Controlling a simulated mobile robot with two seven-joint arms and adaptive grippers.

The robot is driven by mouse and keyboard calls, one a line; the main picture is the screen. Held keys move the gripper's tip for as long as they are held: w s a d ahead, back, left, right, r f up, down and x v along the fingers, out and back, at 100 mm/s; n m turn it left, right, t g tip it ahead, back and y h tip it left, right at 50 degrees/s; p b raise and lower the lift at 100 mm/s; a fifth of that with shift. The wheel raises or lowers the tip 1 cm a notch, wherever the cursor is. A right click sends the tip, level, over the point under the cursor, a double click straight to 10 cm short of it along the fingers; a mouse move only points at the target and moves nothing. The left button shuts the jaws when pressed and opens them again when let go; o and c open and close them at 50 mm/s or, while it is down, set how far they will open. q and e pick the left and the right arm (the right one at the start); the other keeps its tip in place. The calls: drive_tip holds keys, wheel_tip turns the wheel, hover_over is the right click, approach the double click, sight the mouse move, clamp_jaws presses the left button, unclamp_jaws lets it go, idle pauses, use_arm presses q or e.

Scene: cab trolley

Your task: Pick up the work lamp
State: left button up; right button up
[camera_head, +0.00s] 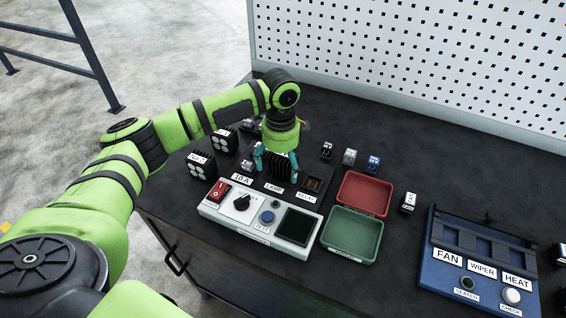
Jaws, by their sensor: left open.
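My left gripper (277,165) points down over the dark rack behind the white test panel, its teal fingers apart. A black ribbed block (278,168), which looks like a work lamp's finned body, stands between the fingers behind the "LAMP" label (274,187). I cannot tell whether the fingers touch it; its top is hidden by the gripper. Two black work lamps with round white lenses stand to the left, one nearer (200,166) and one farther (224,140). My right gripper is out of view.
The white test panel (262,219) has a red switch and a knob. A red tray (364,194) and a green tray (352,235) lie to the right. Small relays and fuses stand behind them. A blue panel (478,262) is far right; a perforated white board (420,55) closes the back.

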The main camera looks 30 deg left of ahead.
use_arm(q)
drive_tip(key=c, duration=1.6)
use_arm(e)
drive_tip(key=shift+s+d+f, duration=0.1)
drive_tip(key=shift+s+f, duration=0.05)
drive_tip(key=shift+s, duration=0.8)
